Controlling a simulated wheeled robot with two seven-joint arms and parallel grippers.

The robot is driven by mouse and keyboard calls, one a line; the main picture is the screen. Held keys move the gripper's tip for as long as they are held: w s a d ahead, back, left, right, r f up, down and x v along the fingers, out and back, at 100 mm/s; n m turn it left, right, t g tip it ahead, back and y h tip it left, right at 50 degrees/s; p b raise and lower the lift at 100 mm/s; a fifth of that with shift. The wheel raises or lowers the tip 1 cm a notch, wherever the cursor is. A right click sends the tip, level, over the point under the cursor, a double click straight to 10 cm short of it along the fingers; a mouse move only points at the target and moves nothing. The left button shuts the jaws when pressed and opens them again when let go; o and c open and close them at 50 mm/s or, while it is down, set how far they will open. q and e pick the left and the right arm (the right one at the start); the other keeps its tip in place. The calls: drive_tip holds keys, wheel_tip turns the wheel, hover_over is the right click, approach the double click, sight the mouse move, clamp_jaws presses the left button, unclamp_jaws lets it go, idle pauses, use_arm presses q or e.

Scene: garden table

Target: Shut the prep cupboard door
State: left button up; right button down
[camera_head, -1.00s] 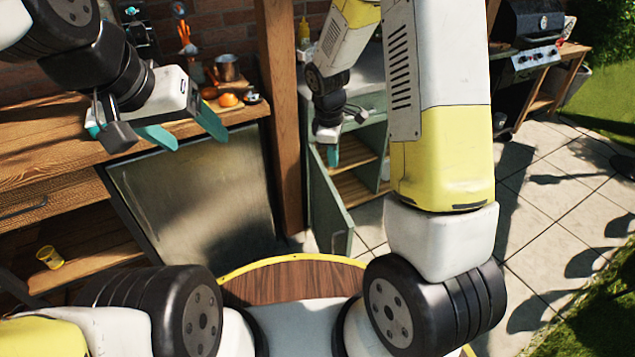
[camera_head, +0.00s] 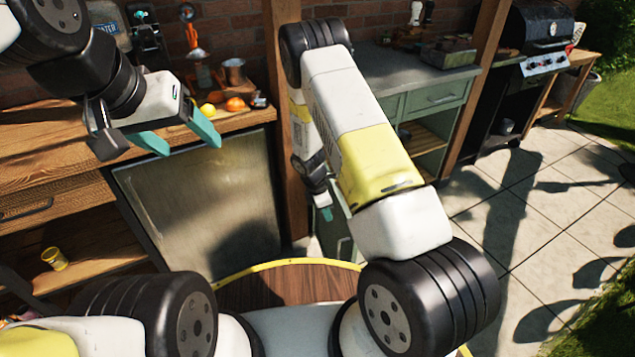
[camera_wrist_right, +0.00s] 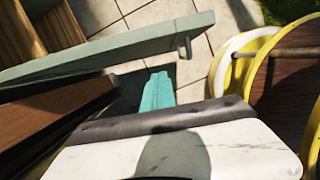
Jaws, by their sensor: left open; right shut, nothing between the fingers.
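The prep cupboard (camera_head: 440,97) is grey-green, with a drawer and open shelves, behind my right arm. Its door (camera_head: 337,232) stands open, swung out toward me and largely hidden by that arm. The right wrist view shows the door (camera_wrist_right: 110,52) from above, with a small handle (camera_wrist_right: 186,46) on its outer face. My right gripper (camera_head: 324,207) is shut and empty, on the outer, handle side of the door; its teal fingers (camera_wrist_right: 157,92) point at the door. I cannot tell whether they touch. My left gripper (camera_head: 182,138) is open and empty above the left counter's front.
A wooden post (camera_head: 288,150) stands close to the left of my right gripper. The grill (camera_head: 540,45) is at the far right. Paved floor there is clear.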

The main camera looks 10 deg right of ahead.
sight(340, 213)
drive_tip(key=shift+w+d+f, duration=0.1)
drive_tip(key=shift+d+f, duration=0.1)
drive_tip(key=shift+d, duration=0.5)
drive_tip(key=shift+w+d+f, duration=0.1)
drive_tip(key=shift+d+f, duration=0.05)
drive_tip(key=shift+d, duration=0.6)
drive_tip(key=shift+w+d+f, duration=0.1)
drive_tip(key=shift+d+f, duration=0.1)
drive_tip(key=shift+d, duration=0.5)
